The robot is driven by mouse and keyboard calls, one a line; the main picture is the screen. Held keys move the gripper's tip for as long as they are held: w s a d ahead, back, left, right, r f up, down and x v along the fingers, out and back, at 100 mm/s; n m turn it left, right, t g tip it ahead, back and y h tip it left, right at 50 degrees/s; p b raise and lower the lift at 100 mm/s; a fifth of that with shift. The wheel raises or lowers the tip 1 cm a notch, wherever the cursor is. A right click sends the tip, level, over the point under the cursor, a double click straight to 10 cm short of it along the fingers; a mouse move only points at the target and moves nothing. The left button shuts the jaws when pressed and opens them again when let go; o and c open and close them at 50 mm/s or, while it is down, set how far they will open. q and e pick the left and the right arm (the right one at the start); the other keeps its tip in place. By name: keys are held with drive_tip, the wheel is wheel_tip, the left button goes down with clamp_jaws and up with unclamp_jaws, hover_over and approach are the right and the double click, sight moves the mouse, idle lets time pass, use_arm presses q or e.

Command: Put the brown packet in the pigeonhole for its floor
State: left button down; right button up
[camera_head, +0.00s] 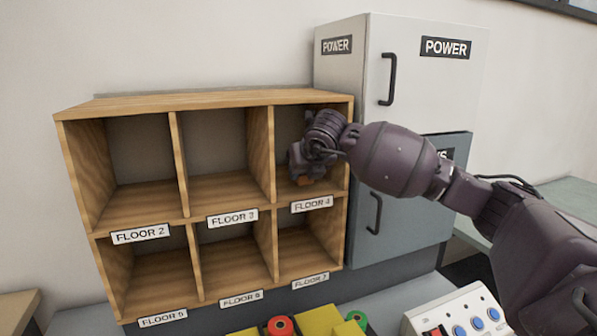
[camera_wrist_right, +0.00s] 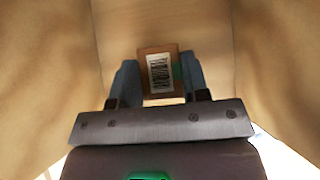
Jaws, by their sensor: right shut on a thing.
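The wooden pigeonhole rack (camera_head: 190,100) has two rows of three compartments, labelled FLOOR 2, FLOOR 3 and FLOOR 4 above and FLOOR 5, FLOOR 6 and FLOOR 7 below. My right gripper (camera_head: 303,176) reaches into the top right compartment, over the FLOOR 4 label (camera_head: 311,204). It is shut on the brown packet (camera_wrist_right: 146,72), which shows a white barcode label and a green patch between the fingers in the wrist view. Only a small brown bit of the packet shows in the head view. Whether it touches the compartment floor is unclear. My left gripper is out of view.
The other compartments look empty. A grey POWER cabinet (camera_head: 345,75) and a blue-grey cabinet door (camera_head: 395,225) stand right of the rack. Below are yellow boxes with red (camera_head: 280,326) and green buttons, and a white panel (camera_head: 450,308) with blue buttons.

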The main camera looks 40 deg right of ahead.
drive_tip(key=shift+w, duration=0.4)
drive_tip(key=shift+w+d+f, duration=0.2)
drive_tip(key=shift+w, duration=0.45)
drive_tip(key=shift+w+d+f, duration=0.15)
drive_tip(key=shift+w+f, duration=0.05)
drive_tip(key=shift+w, duration=0.4)
drive_tip(key=shift+s+f, duration=0.1)
drive_tip(key=shift+f, duration=0.3)
drive_tip(key=o, duration=0.5)
drive_tip(key=shift+f, duration=0.1)
drive_tip(key=o, duration=0.5)
drive_tip(key=shift+r, duration=0.25)
drive_tip(key=shift+s+r, duration=0.15)
drive_tip(key=shift+s, duration=0.05)
drive_tip(key=v, duration=0.2)
drive_tip(key=shift+s+a+r, duration=0.1)
drive_tip(key=shift+s+r, duration=0.1)
drive_tip(key=shift+s, duration=0.05)
drive_tip(key=s+a, duration=0.2)
drive_tip(key=s, duration=0.9)
drive_tip(key=shift+s+a, duration=0.25)
drive_tip(key=shift+a, duration=0.15)
